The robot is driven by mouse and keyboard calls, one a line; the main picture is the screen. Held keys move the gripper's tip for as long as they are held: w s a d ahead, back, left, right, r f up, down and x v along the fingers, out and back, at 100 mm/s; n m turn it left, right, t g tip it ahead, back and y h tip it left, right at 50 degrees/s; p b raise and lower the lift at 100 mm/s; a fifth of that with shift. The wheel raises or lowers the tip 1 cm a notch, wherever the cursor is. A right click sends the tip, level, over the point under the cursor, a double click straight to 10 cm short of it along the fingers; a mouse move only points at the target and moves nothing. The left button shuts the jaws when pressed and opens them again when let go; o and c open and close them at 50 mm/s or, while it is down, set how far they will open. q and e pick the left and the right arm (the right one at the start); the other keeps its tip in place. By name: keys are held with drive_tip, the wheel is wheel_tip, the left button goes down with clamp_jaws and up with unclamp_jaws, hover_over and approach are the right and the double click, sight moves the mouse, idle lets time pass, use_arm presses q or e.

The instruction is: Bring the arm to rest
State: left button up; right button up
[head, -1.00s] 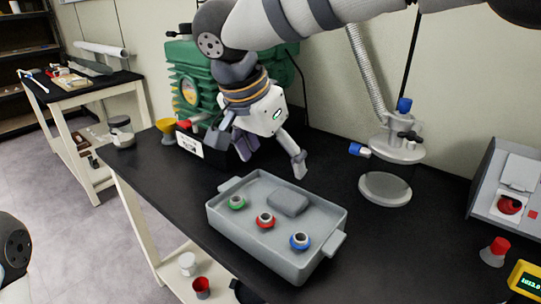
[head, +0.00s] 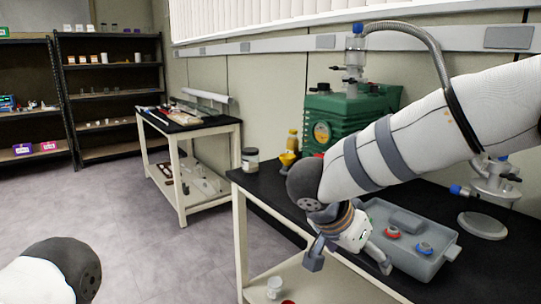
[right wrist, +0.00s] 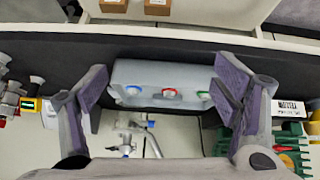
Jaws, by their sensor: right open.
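My right gripper (head: 347,260) hangs at the front edge of the black bench, at the left of the grey tray (head: 432,272) in the head view. Its fingers are spread wide with nothing between them. In the right wrist view the open fingers (right wrist: 160,90) frame the tray (right wrist: 135,72), which lies beyond them. The tray holds a blue-ringed (right wrist: 133,89), a red-ringed (right wrist: 169,93) and a green-ringed vial (right wrist: 204,95). In the head view my right arm and gripper hide part of the tray. Only a rounded part of my left arm shows at bottom left; its gripper is out of view.
A glass apparatus (head: 490,190) stands at right. A side table (head: 190,128) and shelves (head: 110,85) lie beyond open floor.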

drive_tip(key=s+d+f+n+t+y, duration=0.1)
drive_tip(key=s+d+f+n, duration=0.25)
drive_tip(key=f, duration=0.75)
drive_tip(key=s+d+f+n+y, duration=0.15)
drive_tip(key=s+d+f, duration=0.3)
drive_tip(key=f, duration=0.65)
drive_tip(key=s+f+n+g+y, duration=0.1)
drive_tip(key=s+f+g, duration=0.1)
drive_tip(key=s, duration=0.9)
drive_tip(key=s+f+n+g+y, duration=0.1)
drive_tip(key=s+f+n+g, duration=0.1)
drive_tip(key=s, duration=0.9)
drive_tip(key=s+f+n+g+y, duration=0.1)
drive_tip(key=s+f+g, duration=0.2)
drive_tip(key=s, duration=0.8)
drive_tip(key=shift+s+g+y, duration=0.2)
drive_tip(key=shift+g+y, duration=0.15)
drive_tip(key=shift+g, duration=0.05)
drive_tip(key=shift+a, duration=0.1)
